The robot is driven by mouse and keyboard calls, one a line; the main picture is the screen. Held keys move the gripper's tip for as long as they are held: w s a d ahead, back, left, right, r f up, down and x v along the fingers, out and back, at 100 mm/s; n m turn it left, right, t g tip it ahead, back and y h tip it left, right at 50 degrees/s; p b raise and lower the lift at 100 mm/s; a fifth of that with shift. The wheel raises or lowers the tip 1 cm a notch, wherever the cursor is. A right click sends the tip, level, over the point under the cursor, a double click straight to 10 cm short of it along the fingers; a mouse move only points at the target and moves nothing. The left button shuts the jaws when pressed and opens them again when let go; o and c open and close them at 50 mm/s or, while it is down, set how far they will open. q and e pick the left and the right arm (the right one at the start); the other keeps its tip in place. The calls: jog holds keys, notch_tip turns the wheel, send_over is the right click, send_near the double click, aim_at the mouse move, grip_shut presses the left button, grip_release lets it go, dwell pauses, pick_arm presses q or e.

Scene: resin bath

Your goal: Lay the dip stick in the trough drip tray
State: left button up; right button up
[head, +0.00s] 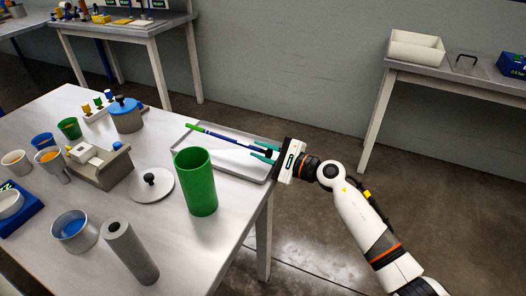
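The dip stick (228,139) is thin, with a bright green end at the left and a blue and pale shaft. It lies across the shallow grey drip tray (179,152), its green end near the tray's back left corner. My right gripper (257,152) reaches over the tray's right side. Its teal fingers stand apart, one on each side of the stick's right end, with gaps showing. I cannot tell exactly how the stick rests on the tray's floor or rim. My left gripper is out of view.
A tall green cylinder (196,182) stands in front of the tray. A round grey lid (151,185), a lidded pot (126,115), a grey block-shaped stand (101,168) and a grey cylinder (130,253) are to the left. The table's right edge is close to the tray.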

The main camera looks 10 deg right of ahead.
aim_at(267, 165)
jog(key=shift+g, duration=0.6)
jog(key=f, duration=0.1)
jog(key=s+f, duration=0.1)
jog(key=f, duration=0.2)
jog(key=shift+s+d+f, duration=0.25)
jog(key=shift+s+d, duration=0.05)
jog(key=shift+d, duration=0.1)
jog(key=shift+o, duration=0.8)
jog(key=s+d+r+b, duration=0.1)
jog(key=s+d+r, duration=0.1)
jog(key=s+d, duration=0.1)
jog(key=s+d+r+t+b, duration=0.1)
jog(key=s+d, duration=0.1)
jog(key=d, duration=0.3)
jog(key=shift+s+d+r, duration=0.25)
jog(key=shift+s+r, duration=0.1)
jog(key=shift+s, duration=0.05)
jog(key=shift+s+r, duration=0.2)
jog(key=shift+r, duration=0.4)
jog(key=shift+a, duration=0.1)
